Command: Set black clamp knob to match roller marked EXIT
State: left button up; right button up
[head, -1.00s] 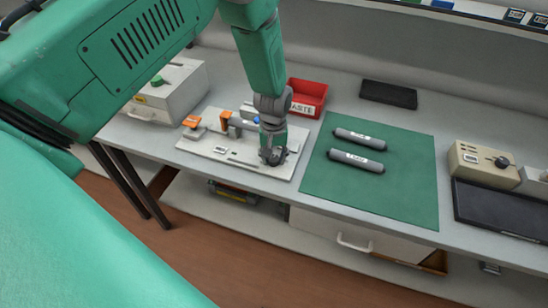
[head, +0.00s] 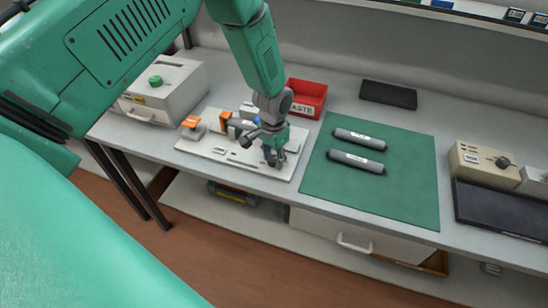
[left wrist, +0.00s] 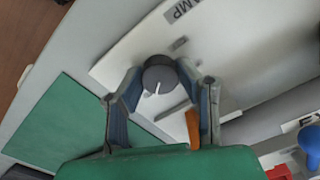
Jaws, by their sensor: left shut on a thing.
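The black clamp knob (left wrist: 158,73) is round and dark with a white pointer line. In the left wrist view it sits on the white board (left wrist: 235,35), beside a label that reads at least "AMP". Its pointer line runs toward the bottom of that view. My left gripper (head: 271,160) is shut on the knob, one finger on each side. In the head view the gripper hides the knob. Two grey rollers, a far one (head: 360,139) and a near one (head: 355,161), lie on the green mat (head: 325,195). Their white labels are too small to read surely. My right gripper is not in view.
The mat's front part is clear.

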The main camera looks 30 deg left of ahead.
aim_at(273, 157)
pick_arm(q)
jog(key=shift+w+a+r+m, duration=0.1)
jog(key=shift+w+r+m, duration=0.1)
jog(key=shift+w+m, duration=0.2)
jog(key=o, duration=1.1)
jog(key=shift+s, duration=0.1)
jog(key=shift+o, duration=0.2)
jog(key=shift+s+f, duration=0.1)
jog(key=shift+s, duration=0.05)
notch_tip(273, 157, up, 12)
